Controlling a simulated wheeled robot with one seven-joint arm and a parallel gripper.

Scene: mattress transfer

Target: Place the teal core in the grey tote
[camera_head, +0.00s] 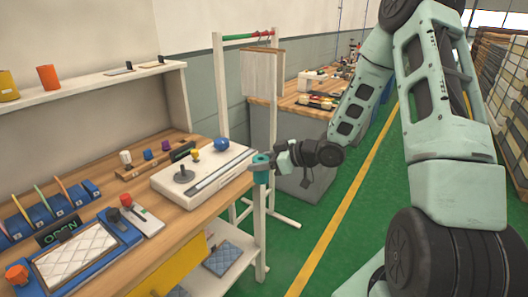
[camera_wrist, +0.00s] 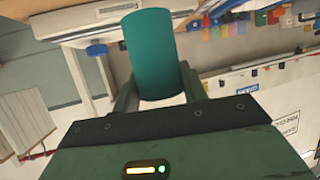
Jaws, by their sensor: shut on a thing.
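The teal core (camera_head: 261,162) is a teal cylinder by the right end of the wooden bench. My gripper (camera_head: 272,160) is shut on it, coming from the right. In the wrist view the teal core (camera_wrist: 153,55) stands out between the two fingers of my gripper (camera_wrist: 158,88). A grey box-like body (camera_head: 310,186) stands on the floor under the far bench; I cannot tell whether it is the grey tote. No open tote is plain in either view.
The bench (camera_head: 170,222) holds a white machine (camera_head: 203,172) with a blue knob, a quilted sample on a blue tray (camera_head: 128,235) and several blue bins (camera_head: 40,218). A white frame (camera_head: 222,85) stands behind. Green floor (camera_head: 330,255) with a yellow line is clear to the right.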

